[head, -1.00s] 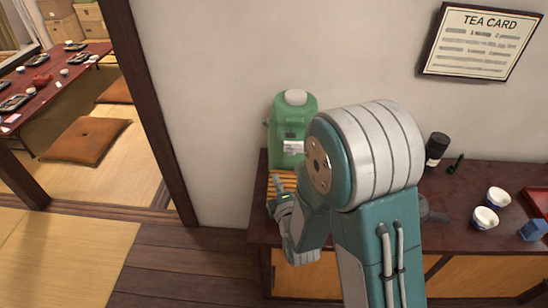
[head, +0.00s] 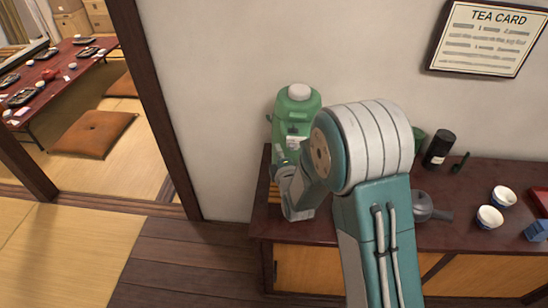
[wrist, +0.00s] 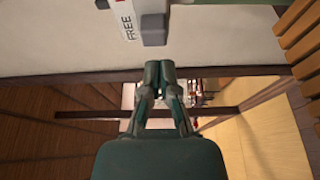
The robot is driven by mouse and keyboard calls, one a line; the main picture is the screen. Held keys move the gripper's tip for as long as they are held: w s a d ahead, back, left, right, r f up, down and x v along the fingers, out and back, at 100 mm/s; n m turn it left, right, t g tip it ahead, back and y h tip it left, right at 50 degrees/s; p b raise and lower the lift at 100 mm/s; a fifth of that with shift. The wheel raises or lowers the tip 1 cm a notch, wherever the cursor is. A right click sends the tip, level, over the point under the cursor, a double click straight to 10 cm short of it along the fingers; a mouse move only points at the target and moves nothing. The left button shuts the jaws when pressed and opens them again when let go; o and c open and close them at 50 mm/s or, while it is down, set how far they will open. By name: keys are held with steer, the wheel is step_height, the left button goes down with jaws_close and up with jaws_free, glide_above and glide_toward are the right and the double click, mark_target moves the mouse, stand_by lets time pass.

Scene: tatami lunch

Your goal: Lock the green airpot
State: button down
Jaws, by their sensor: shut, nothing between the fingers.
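The green airpot (head: 298,104) stands upright at the left end of the dark red counter, with a pale cap on top. My arm and gripper cover its lower front in the head view. In the wrist view, its pale label plate (wrist: 112,12) with the word "FREE" is at the top edge, and a grey block (wrist: 153,27) sits beside the word. My gripper (wrist: 160,68) is shut and empty, with its fingertips together just below the grey block in the picture. A small gap shows between them.
Wooden slats (head: 273,190) lie by the airpot. The wall is close behind; open floor lies left.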

mark_target(292, 147)
steer(key=shift+s+d, duration=0.1)
steer(key=shift+d, duration=0.9)
steer(key=d, duration=0.3)
steer(key=shift+a, duration=0.2)
